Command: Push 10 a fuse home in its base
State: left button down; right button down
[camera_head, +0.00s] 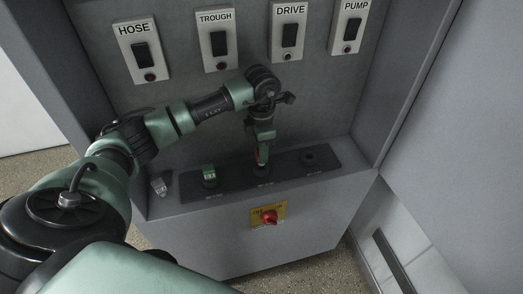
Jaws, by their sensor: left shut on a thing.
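My left gripper (263,160) points down over the middle base (262,173) of a dark strip on the cabinet ledge. It is shut on a small fuse with red showing between the fingers. The fingers hide most of this fuse, and I cannot tell how far it sits in the base. A green and white fuse (209,172) stands upright in the left base. The right base (309,158) looks empty. The labels in front of the bases are too small to read. My right gripper is not in view.
A loose grey-white piece (159,187) lies at the ledge's left end. A red rotary switch (269,217) on a yellow plate is on the front face below. HOSE (141,53), TROUGH (217,42), DRIVE (289,30) and PUMP (350,27) switches line the back panel. Cabinet walls flank both sides.

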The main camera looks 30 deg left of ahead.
pick_arm(q)
jog(key=shift+f+b, duration=1.2)
jog(key=shift+f, duration=0.3)
jog(key=c, duration=1.1)
grip_release()
jog(key=shift+o, duration=0.2)
notch_tip(320, 180, up, 7)
jog(key=shift+b, duration=0.85)
jog(key=shift+r, duration=0.45)
